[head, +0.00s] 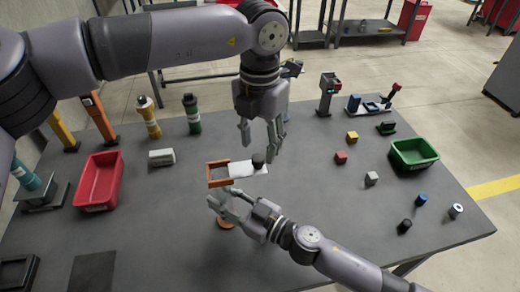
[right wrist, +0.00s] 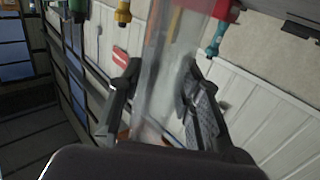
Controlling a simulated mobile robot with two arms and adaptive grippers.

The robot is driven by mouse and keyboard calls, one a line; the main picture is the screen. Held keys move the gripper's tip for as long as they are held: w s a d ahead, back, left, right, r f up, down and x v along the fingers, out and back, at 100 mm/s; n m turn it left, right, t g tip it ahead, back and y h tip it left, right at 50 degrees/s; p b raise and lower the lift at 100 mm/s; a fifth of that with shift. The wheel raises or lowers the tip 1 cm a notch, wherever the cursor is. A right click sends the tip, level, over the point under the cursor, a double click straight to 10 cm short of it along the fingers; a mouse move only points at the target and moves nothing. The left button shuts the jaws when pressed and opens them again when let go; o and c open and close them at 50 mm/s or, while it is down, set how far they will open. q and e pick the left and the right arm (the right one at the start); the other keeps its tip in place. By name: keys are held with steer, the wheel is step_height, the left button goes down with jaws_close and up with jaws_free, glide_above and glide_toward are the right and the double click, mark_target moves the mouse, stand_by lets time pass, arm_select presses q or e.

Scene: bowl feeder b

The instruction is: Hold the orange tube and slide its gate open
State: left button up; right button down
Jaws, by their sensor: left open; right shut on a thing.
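The orange tube has an orange frame (head: 218,173) at its top and an orange foot (head: 226,223) on the table. Its body between them looks clear; it also shows in the right wrist view (right wrist: 168,75). A white gate plate (head: 243,169) sticks out of the frame to the right, with a black knob (head: 257,163) near its outer end. My right gripper (head: 222,203) is shut on the tube's body below the frame; in the right wrist view its fingers (right wrist: 158,98) lie on either side. My left gripper (head: 261,148) is open, pointing down just above the knob.
A red bin (head: 83,182) stands at left and a green bin (head: 395,158) at right. Small cubes, including a yellow one (head: 352,137), and short cylinders lie at right. A white block (head: 162,157) lies left of the frame. Yellow (head: 149,115) and green (head: 192,112) tubes stand behind.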

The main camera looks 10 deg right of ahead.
mark_target(260, 157)
arm_select(q)
step_height(260, 157, up, 9)
steer(key=shift+f, duration=0.2)
stand_by(0.3)
arm_select(e)
steer(key=c, duration=1.1)
jaws_free()
steer(key=shift+o, duration=0.2)
arm_select(q)
steer(key=shift+r, duration=0.1)
arm_select(e)
steer(key=v, duration=2)
steer(key=shift+r, duration=0.1)
